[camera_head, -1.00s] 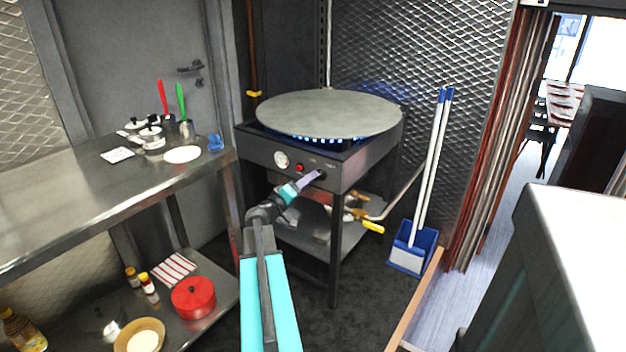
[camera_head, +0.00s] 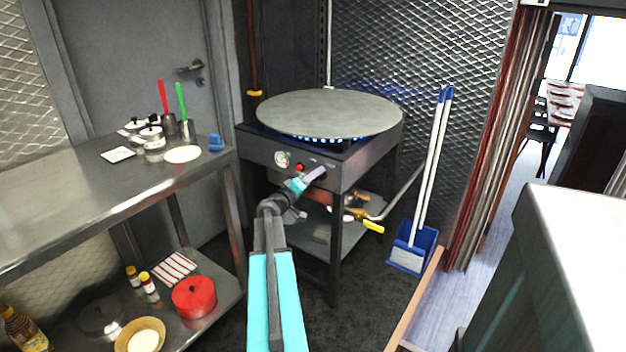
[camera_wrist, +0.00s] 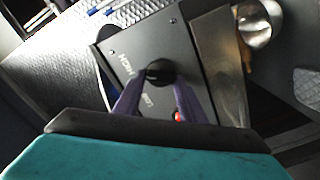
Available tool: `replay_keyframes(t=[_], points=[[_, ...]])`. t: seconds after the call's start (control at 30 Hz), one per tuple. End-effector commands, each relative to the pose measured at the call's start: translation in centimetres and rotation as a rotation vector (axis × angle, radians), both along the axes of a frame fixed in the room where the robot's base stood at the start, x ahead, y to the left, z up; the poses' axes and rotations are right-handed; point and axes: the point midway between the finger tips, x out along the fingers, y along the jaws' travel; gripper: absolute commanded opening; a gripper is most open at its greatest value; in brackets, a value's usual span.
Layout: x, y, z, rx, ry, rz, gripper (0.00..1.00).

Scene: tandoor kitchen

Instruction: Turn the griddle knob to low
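The griddle (camera_head: 330,112) is a wide round grey plate on a dark stand, with blue flames showing under its rim. Its front panel (camera_head: 262,152) has a gauge, a red button and small labels. The black round knob (camera_wrist: 159,72) shows in the wrist view, with a HIGH label to its left and a LOW label below it. My gripper (camera_wrist: 158,84) has its two purple fingers apart, one on either side of the knob, with the tips close to it. Whether they touch it is unclear. In the head view my gripper (camera_head: 322,171) covers the knob.
A steel table (camera_head: 60,205) with pots and utensils stands to the left, with a red pot (camera_head: 194,297) on its lower shelf. A yellow-handled gas valve (camera_head: 373,227) is below the griddle. A blue dustpan set (camera_head: 413,250) stands at right. A white-topped counter (camera_head: 585,235) is at lower right.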

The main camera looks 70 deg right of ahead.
Motion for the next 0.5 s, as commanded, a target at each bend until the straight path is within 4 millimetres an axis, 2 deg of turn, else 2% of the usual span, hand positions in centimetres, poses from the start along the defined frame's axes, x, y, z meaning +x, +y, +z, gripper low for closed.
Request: replay_keyframes(t=[0.03, 0.07, 0.1, 0.13, 0.2, 0.5], points=[[0.1, 0.0, -0.1, 0.001, 0.0, 0.002, 0.21], [0.1, 0.0, -0.1, 0.001, 0.0, 0.002, 0.16], [0.0, 2.1, 0.0, 0.002, -0.001, 0.006, 0.15], [0.1, 1.1, -0.1, 0.001, 0.0, 0.003, 0.11], [0.3, 0.5, -0.1, 0.001, 0.0, 0.003, 0.12], [0.5, 0.0, 0.0, 0.002, 0.008, 0.008, 0.12]])
